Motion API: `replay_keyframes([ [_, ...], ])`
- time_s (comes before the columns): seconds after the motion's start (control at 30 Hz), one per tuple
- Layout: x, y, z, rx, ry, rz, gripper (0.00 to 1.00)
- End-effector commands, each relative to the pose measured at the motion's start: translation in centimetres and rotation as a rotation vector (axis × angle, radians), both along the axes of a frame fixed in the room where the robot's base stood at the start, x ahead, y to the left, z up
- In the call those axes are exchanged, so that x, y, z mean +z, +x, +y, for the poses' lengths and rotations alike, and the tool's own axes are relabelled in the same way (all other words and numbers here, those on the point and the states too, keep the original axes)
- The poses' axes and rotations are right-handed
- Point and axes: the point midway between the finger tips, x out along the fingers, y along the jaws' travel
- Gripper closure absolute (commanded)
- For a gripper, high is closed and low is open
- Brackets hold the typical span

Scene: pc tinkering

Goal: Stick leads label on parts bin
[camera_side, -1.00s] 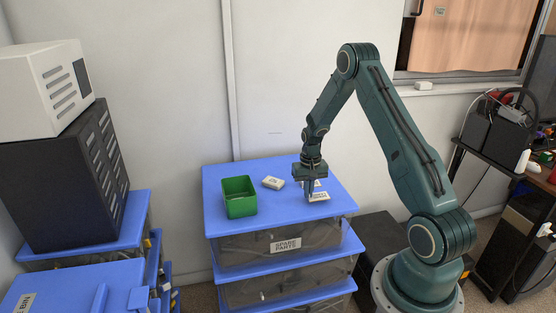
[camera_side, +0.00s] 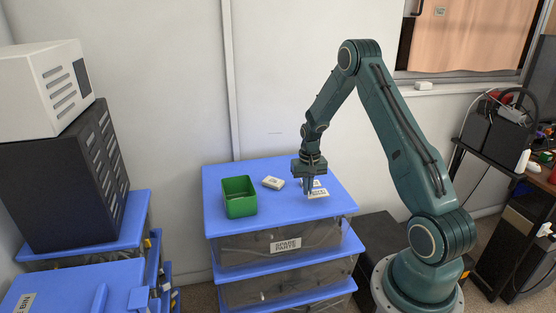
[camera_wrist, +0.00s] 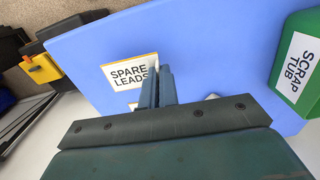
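The leads label (camera_wrist: 130,73) is a white card with a yellow edge that reads "SPARE LEADS" in the wrist view. In the side view the label (camera_side: 318,194) is at the right part of the blue lid. My gripper (camera_wrist: 158,70) has its fingers nearly together, with the label's right edge between them; my gripper (camera_side: 313,190) points down in the side view. Whether the label still touches the lid is hard to tell. The parts bin (camera_side: 240,255) is a clear drawer under the blue lid, with a "SPARE PARTS" label (camera_side: 286,244) on its front.
A green tub (camera_side: 240,198) labelled "SCRAP TUB" (camera_wrist: 297,68) stands on the blue lid (camera_side: 285,210). Another white piece (camera_wrist: 212,97) is partly hidden by my gripper. Another blue-lidded bin (camera_side: 75,290) is at lower left.

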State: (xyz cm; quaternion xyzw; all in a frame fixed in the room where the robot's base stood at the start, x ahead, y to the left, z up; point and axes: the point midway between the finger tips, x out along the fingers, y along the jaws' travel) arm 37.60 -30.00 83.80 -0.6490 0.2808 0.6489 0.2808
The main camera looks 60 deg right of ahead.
Motion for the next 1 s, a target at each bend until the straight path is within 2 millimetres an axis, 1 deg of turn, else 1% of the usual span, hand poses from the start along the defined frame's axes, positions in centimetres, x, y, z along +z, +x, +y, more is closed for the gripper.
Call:
replay_keyframes([
  [0.67, 0.4, 0.1, 0.1, 0.0, 0.0, 0.0, 1.0],
  [1.0, 2.0, 0.1, 0.0, 0.0, -0.001, -0.001, 1.0],
])
